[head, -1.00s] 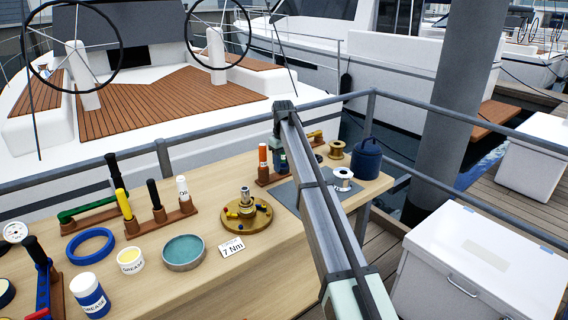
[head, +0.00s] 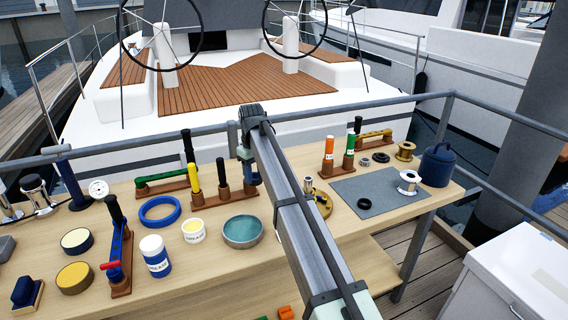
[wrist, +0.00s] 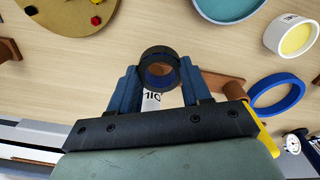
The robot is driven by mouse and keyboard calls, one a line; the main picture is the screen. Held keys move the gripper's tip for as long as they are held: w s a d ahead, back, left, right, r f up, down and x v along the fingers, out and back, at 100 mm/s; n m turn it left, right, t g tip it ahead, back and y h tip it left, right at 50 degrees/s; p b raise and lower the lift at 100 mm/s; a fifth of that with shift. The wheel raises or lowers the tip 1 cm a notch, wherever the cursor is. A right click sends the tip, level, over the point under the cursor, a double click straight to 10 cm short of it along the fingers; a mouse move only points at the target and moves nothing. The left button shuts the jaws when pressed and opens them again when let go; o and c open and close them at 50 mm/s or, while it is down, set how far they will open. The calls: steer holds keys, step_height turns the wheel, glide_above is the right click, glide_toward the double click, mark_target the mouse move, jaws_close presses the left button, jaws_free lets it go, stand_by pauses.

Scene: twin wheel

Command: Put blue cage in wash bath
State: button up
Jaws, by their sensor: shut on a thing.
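My gripper (wrist: 160,88) is shut on a small dark ring with a blue inside, which I take to be the blue cage (wrist: 160,54). It is held between the blue fingertips, above the bench. In the head view my gripper (head: 251,176) hangs by the right end of the rack with yellow and black handles; the cage cannot be made out there. The wash bath (head: 243,244), a round metal dish with teal liquid, stands just below and in front of the gripper. Its edge shows at the top of the wrist view (wrist: 230,17).
The handle rack (head: 223,203) and a white tube (wrist: 151,102) lie beneath the gripper. A grease tub (head: 193,232) and a large blue ring (head: 146,217) are left of the bath. A round brass-coloured plate (wrist: 66,22) is partly behind my arm. A grey mat (head: 390,222) lies right.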

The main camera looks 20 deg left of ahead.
steer(key=n, duration=0.1)
glide_above(243, 232)
steer(key=w+a, duration=0.3)
steer(key=w, duration=0.1)
steer(key=shift+m, duration=0.4)
steer(key=s+d, duration=0.1)
steer(key=s+d+f, duration=0.1)
steer(key=s+d, duration=0.1)
steer(key=s, duration=0.1)
steer(key=shift+s+f, duration=0.1)
steer(key=shift+f, duration=0.2)
steer(key=shift+d+f, duration=0.1)
steer(key=shift+f, duration=3.9)
steer(key=shift+f, duration=0.3)
steer(key=o, duration=1.2)
steer(key=shift+o, duration=0.3)
steer(key=shift+o, duration=1.2)
